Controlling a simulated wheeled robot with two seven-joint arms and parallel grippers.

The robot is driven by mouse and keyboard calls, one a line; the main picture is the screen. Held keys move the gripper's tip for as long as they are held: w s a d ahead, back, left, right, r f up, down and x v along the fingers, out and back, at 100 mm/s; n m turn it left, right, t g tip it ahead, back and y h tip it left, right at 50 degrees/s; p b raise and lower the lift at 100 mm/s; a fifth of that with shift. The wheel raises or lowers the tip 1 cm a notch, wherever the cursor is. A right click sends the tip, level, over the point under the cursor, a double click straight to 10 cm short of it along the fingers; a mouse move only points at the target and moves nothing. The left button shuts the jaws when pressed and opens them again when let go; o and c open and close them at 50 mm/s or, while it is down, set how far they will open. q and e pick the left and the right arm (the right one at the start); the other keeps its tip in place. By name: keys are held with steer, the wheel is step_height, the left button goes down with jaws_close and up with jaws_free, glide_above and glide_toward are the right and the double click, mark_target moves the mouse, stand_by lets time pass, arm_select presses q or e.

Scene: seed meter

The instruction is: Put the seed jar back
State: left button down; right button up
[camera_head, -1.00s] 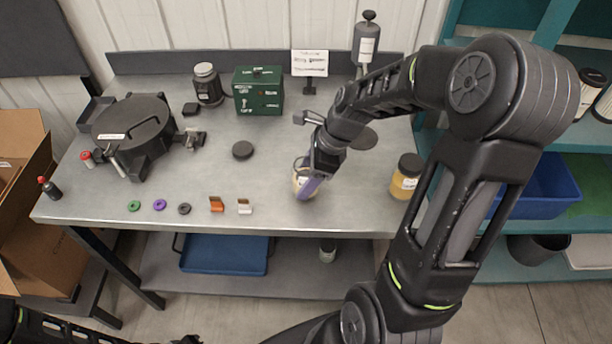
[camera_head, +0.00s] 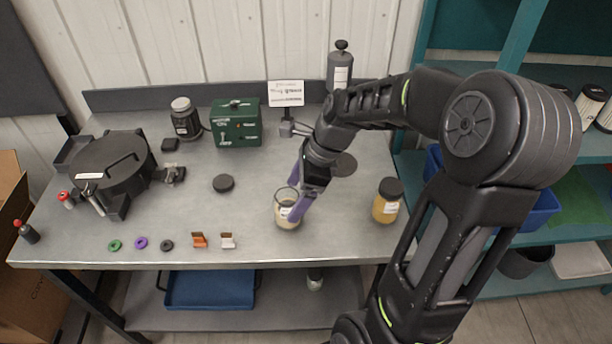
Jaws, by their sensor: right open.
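An open glass jar (camera_head: 287,214) with pale contents and a white label stands upright on the grey table (camera_head: 330,235), near the front edge. My right gripper (camera_head: 295,198) has purple fingers and is open at this jar. One finger overlaps the jar's right side in the picture; I cannot tell whether it touches. A second jar (camera_head: 386,206), with amber contents and a black lid, stands farther right. Which of them is the seed jar is not readable from the labels. My left gripper is out of view.
A round black seed meter (camera_head: 120,160) is at the left. A green box (camera_head: 237,128), a dark lidded bottle (camera_head: 185,122) and a grey canister (camera_head: 340,68) stand at the back. A black disc (camera_head: 223,183), coloured rings and two small clips lie left of the jar. Teal shelves are at right.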

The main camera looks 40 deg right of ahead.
steer(key=v, duration=0.7)
steer(key=shift+s, duration=0.15)
stand_by(0.6)
